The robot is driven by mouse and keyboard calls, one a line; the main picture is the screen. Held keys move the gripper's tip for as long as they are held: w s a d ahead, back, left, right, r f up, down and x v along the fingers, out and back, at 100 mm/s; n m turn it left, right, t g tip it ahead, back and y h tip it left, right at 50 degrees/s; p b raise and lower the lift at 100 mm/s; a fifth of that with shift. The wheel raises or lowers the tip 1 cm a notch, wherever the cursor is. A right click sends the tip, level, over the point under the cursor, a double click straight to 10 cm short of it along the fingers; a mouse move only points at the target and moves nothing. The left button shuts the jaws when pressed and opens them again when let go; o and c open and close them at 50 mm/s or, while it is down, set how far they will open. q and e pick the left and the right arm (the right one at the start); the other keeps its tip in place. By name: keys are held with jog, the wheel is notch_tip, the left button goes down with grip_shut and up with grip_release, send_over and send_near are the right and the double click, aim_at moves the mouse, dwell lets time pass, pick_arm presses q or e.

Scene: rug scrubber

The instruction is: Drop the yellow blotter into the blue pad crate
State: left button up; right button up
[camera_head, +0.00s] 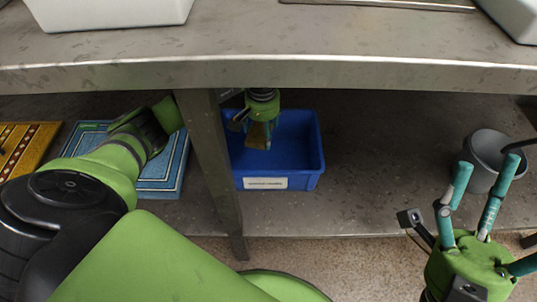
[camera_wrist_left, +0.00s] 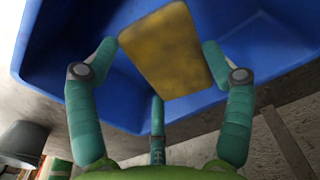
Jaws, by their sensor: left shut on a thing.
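The yellow blotter (camera_head: 257,136) hangs from my left gripper (camera_head: 262,121), over the blue pad crate (camera_head: 275,183) on the lower shelf. In the left wrist view, the blotter (camera_wrist_left: 165,50) is a flat, mottled yellow piece between the teal fingers of the left gripper (camera_wrist_left: 158,75), which is shut on it. The blue crate (camera_wrist_left: 120,95) fills much of the background there. The crate has a white label on its front; part of its inside is hidden by the gripper. My right gripper (camera_head: 485,190) is at the lower right with its fingers spread, empty.
A steel table leg (camera_head: 212,165) stands just left of the crate. Blue (camera_head: 165,172) and yellow patterned (camera_head: 22,145) rugs lie on the shelf at left. A grey bucket (camera_head: 483,160) stands at right. The steel tabletop (camera_head: 270,45) overhangs the crate. The shelf between crate and bucket is clear.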

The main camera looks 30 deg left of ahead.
pick_arm(q)
jog(key=o, duration=1)
notch_tip(320, 180, up, 12)
jog(key=shift+r, duration=0.1)
dwell(0.4)
